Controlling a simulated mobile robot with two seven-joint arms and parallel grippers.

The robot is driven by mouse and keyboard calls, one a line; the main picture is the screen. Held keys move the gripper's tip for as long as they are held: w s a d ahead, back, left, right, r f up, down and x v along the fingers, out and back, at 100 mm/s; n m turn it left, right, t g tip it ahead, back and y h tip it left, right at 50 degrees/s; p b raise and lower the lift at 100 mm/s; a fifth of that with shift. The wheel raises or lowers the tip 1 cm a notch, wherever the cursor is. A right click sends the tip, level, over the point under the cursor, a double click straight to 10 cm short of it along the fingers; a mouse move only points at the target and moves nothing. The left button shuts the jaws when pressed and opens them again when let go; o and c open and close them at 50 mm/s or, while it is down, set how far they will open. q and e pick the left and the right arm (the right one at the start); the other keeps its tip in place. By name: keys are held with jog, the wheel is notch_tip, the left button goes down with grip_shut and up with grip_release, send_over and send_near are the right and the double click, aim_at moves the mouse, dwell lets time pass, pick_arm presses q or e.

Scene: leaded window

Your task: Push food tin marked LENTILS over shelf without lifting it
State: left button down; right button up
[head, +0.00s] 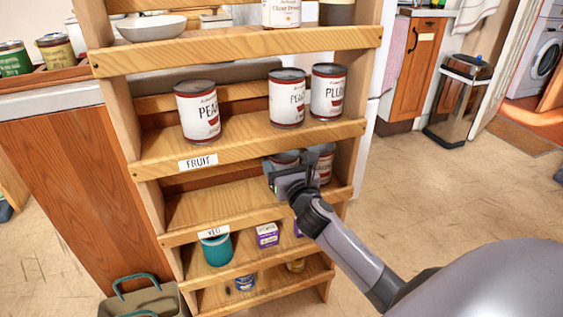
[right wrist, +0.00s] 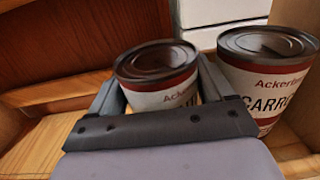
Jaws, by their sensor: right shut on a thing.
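My right gripper (head: 292,182) reaches into the shelf (head: 215,207) whose front edge carries the VEG label (head: 213,231). It is shut on a food tin (right wrist: 160,72) with a dark red rim and grey lid, near the right end of that shelf. The fingers lie on both sides of the tin, and the gripper body hides most of its marking, so I cannot read LENTILS. A tin marked CARR... (right wrist: 268,75) stands close to the right of it. My left gripper is not in view.
The left part of the VEG shelf is bare. Above, the FRUIT shelf holds a PEA... tin (head: 198,112), another PEA... tin (head: 287,98) and a PLU... tin (head: 328,92). A teal container (head: 216,249) stands below. The right upright (head: 348,165) bounds the shelf.

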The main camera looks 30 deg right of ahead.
jog(key=shift+s+d, duration=0.2)
jog(key=shift+s, duration=0.15)
jog(key=o, duration=1.3)
jog(key=shift+s+a, duration=0.15)
jog(key=shift+s, duration=0.25)
jog(key=p+v, duration=0.1)
jog(key=v, duration=0.4)
jog(key=shift+s+a, duration=0.1)
jog(key=shift+s, duration=0.3)
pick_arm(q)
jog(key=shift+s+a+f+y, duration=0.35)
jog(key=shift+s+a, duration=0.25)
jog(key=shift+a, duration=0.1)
pick_arm(e)
jog(key=shift+s, duration=0.2)
